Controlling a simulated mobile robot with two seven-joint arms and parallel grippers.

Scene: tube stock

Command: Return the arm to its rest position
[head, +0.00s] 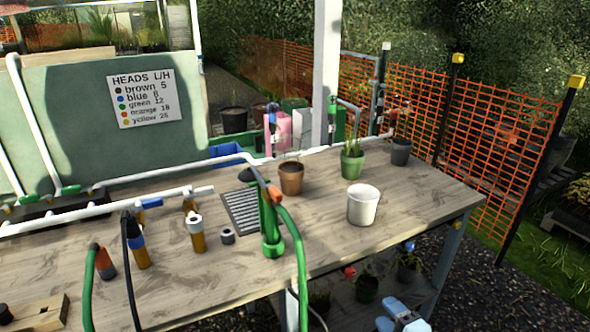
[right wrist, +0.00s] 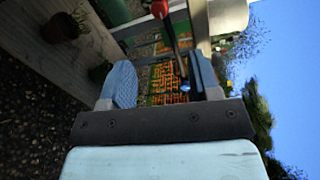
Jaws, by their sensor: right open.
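My right gripper (head: 400,312) shows low in the head view, pale blue and white, beyond the front edge of the wooden bench (head: 440,190) and below its top. In the right wrist view my right gripper (right wrist: 162,82) has its two blue fingers wide apart. Nothing is held between them; a dark rod with a red end (right wrist: 162,10) and orange mesh show in the gap behind. I cannot tell how far off the rod is. My left gripper is not in view.
A white pot (head: 363,206), a brown pot (head: 291,178) and a green pot (head: 352,163) stand on the bench. A green hose (head: 300,260) hangs over its front edge. Potted plants (head: 367,287) stand below. Orange mesh fencing (head: 470,110) runs behind on the right.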

